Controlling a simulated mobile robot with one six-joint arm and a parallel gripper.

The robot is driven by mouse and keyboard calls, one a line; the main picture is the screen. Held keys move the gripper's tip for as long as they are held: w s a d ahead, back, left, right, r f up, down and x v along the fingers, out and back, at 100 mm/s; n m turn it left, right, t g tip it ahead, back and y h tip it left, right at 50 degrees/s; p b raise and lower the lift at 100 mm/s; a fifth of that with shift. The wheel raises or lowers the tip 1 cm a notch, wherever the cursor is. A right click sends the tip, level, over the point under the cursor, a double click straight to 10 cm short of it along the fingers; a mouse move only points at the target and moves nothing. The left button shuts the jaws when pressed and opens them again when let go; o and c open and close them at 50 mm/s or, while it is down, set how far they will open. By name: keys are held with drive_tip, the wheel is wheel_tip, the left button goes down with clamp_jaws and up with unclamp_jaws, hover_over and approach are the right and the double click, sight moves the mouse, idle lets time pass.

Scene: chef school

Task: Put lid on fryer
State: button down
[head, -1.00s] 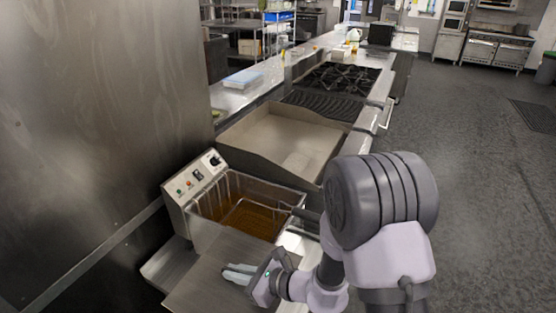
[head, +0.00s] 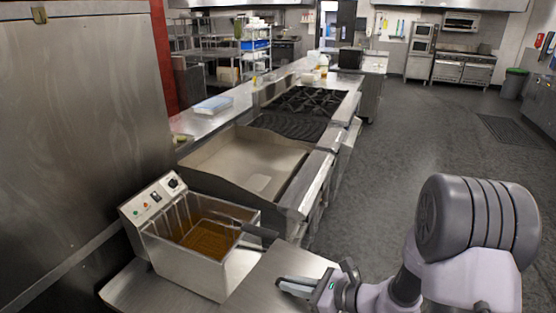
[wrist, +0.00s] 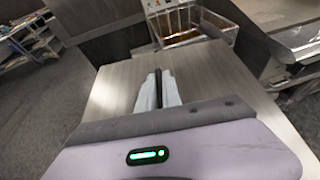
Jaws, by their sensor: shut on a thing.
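The fryer (head: 200,267) stands at the left of the head view, its top open, with brown oil and a wire basket (head: 180,222) in it. It also shows at the top of the wrist view (wrist: 195,47). The lid, a flat brushed-metal sheet (head: 262,280), lies in front and to the right of the fryer opening, not over it. In the wrist view the lid (wrist: 215,85) spreads beneath my fingers. My gripper (head: 283,284) is shut on a dark upright piece, apparently the lid's handle (wrist: 158,84). The fingers partly hide that handle.
The basket's dark handle (head: 260,230) sticks out over the fryer's right rim. A griddle (head: 240,162) and a stove (head: 305,100) stand behind. A steel wall panel (head: 70,130) closes the left side. The floor (head: 420,160) to the right is clear.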

drive_tip(key=shift+m+t+h, duration=0.4)
drive_tip(key=shift+m, duration=0.1)
drive_tip(key=d, duration=0.3)
drive_tip(key=s+d, duration=0.1)
drive_tip(key=d, duration=0.6)
drive_tip(key=shift+s+d+r, duration=0.25)
drive_tip(key=shift+d+r, duration=0.1)
drive_tip(key=shift+r, duration=0.05)
wheel_tip(320, 180, down, 8)
drive_tip(key=b, duration=0.7)
drive_tip(key=shift+a+r+b, duration=0.15)
drive_tip(key=shift+b, duration=0.2)
